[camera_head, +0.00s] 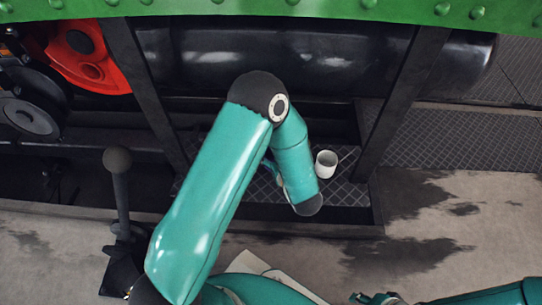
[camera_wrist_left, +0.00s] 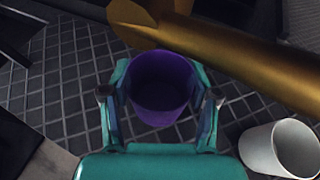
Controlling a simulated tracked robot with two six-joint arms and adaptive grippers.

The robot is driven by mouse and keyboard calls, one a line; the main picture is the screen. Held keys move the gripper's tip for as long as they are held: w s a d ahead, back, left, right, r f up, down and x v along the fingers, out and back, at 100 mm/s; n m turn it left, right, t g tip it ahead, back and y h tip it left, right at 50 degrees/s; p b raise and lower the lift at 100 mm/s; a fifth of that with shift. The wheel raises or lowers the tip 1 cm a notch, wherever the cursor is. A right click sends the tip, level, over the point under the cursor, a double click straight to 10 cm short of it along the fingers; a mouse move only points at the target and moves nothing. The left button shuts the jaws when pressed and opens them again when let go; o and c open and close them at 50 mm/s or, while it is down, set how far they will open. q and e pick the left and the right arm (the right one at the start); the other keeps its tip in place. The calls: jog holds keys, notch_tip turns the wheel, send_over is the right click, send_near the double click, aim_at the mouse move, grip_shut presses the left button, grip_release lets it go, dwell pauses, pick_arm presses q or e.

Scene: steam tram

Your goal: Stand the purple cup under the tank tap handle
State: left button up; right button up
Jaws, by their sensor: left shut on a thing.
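The purple cup (camera_wrist_left: 160,90) shows in the left wrist view, upright, its open mouth facing the camera. My left gripper (camera_wrist_left: 161,98) is shut on it, with a finger on each side. A brass pipe-like part (camera_wrist_left: 235,60), apparently the tap, crosses above the cup's far edge; its blunt end (camera_wrist_left: 132,22) is just up and left of the cup. I cannot make out the tap handle. In the head view my left arm hides the cup and the tap. My right gripper (camera_head: 375,298) is partly cut off at the bottom edge, its jaws unclear.
A white cup (camera_head: 326,164) stands on the dark tread-plate step (camera_head: 345,190), right of my left gripper; it also shows in the wrist view (camera_wrist_left: 258,150). Dark posts (camera_head: 400,90) flank the step. A black ball-topped lever (camera_head: 118,165) stands at left. A black cylinder (camera_head: 330,60) lies behind.

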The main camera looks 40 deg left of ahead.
pick_arm(q)
jog(key=shift+w+a, duration=0.35)
jog(key=shift+a, duration=0.1)
jog(key=f, duration=0.1)
jog(key=f+b, duration=0.1)
jog(key=a+f+b, duration=0.1)
jog(key=shift+w, duration=0.3)
jog(key=shift+f+b, duration=0.3)
jog(key=shift+b, duration=0.1)
jog(key=shift+r, duration=0.1)
jog(key=o, duration=1.3)
